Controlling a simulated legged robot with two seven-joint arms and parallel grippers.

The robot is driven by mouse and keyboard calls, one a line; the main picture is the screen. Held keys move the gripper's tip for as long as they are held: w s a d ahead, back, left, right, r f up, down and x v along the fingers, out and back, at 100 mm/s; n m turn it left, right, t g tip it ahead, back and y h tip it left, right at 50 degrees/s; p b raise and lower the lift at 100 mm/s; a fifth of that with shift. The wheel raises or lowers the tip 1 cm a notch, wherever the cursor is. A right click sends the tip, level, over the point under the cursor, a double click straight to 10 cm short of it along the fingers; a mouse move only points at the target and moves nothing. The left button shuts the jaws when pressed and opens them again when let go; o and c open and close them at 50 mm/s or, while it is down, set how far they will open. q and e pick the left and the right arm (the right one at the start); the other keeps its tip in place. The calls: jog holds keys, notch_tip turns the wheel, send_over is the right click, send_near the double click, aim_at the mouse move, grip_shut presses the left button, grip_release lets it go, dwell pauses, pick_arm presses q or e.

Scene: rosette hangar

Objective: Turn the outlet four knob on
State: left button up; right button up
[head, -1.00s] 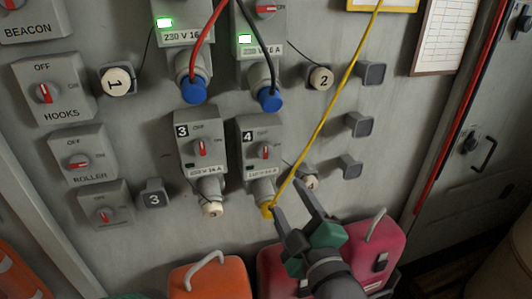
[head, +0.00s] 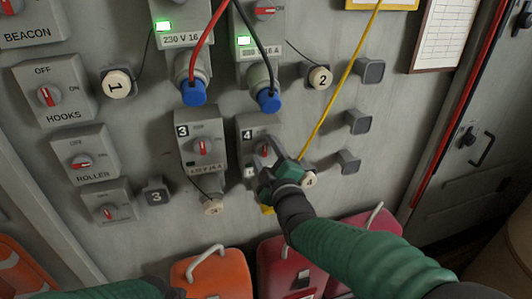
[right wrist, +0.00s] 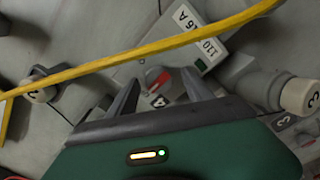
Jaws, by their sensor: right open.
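The outlet four box (head: 246,135) is on the grey wall panel, right of outlet three. Its red knob (head: 263,151) is partly hidden by my right gripper (head: 264,156). The right gripper is open, its fingers reaching up to the knob. In the right wrist view the red knob (right wrist: 156,78) shows beyond and between the two spread fingers (right wrist: 160,92); I cannot tell whether they touch it. A yellow plug (head: 267,210) with a yellow cable sits below the outlet, partly behind my gripper. My left arm's sleeve shows at the bottom left; its gripper is out of view.
Outlet three (head: 203,146) stands close on the left. Above, two outlets have green lamps lit and blue plugs (head: 193,93) with red and black cables. The yellow cable (head: 340,95) runs down past the right side. Orange (head: 215,275) and red cases stand below.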

jog(key=shift+s, duration=0.1)
jog(key=shift+c, duration=0.7)
grip_shut()
jog(key=m+b, duration=0.3)
jog(key=b, duration=0.1)
jog(key=shift+f+m, duration=0.25)
jog(key=shift+m, duration=0.15)
jog(key=m+b, duration=0.4)
jog(key=m, duration=0.1)
jog(key=shift+b, duration=0.3)
jog(key=m+b, duration=0.4)
jog(key=m, duration=0.1)
jog(key=shift+d+m, duration=0.1)
jog(key=shift+m, duration=0.3)
jog(key=shift+r+m+b, duration=0.1)
jog(key=shift+m+b, duration=1.35)
jog(key=shift+m, duration=0.15)
